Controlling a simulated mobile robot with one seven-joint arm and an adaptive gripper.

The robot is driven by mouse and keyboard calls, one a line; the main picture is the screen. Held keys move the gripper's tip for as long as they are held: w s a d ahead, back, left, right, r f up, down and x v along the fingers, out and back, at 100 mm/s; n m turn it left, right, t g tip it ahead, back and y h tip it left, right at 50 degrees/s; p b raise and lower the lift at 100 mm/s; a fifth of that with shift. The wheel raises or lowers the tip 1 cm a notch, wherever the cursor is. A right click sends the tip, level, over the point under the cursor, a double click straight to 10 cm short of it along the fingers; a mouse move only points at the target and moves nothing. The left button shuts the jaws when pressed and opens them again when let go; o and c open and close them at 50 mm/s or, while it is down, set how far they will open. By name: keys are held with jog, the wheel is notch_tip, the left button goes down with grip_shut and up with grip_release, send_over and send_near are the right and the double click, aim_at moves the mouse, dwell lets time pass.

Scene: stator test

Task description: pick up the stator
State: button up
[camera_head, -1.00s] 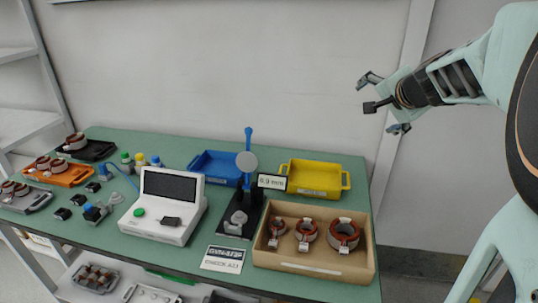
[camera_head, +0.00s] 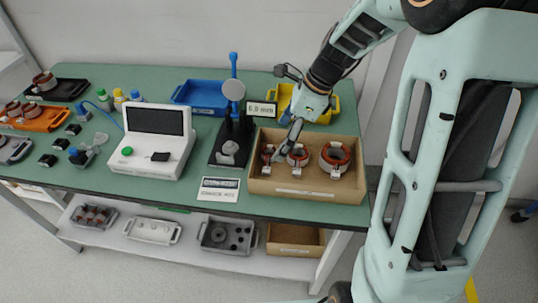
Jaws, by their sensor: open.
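Several copper-wound stators are in view, and I cannot tell which one the task means. Three sit in a brown open box (camera_head: 308,190) at the table's right: a left one (camera_head: 266,154), a middle one (camera_head: 298,155) and a larger right one (camera_head: 335,156). My gripper (camera_head: 283,148) is open and points down over the box, at the left and middle stators. Its fingers partly hide these two. I cannot tell whether it touches either. More stators stand on a black tray (camera_head: 75,90) and an orange tray (camera_head: 55,122) at the far left.
A black stand with a blue lever (camera_head: 233,66) and a "6.0 mm" display (camera_head: 262,108) stands left of the box. A yellow bin (camera_head: 346,106) is behind it, partly hidden by my arm. A blue bin (camera_head: 200,96) and white tester (camera_head: 157,140) are further left.

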aim_at(268, 157)
jog(key=b+x, duration=0.1)
jog(key=x, duration=0.7)
jog(key=shift+s+a+f, duration=0.1)
jog(key=shift+a+f, duration=0.05)
jog(key=c, duration=1.4)
jog(key=shift+o, duration=0.2)
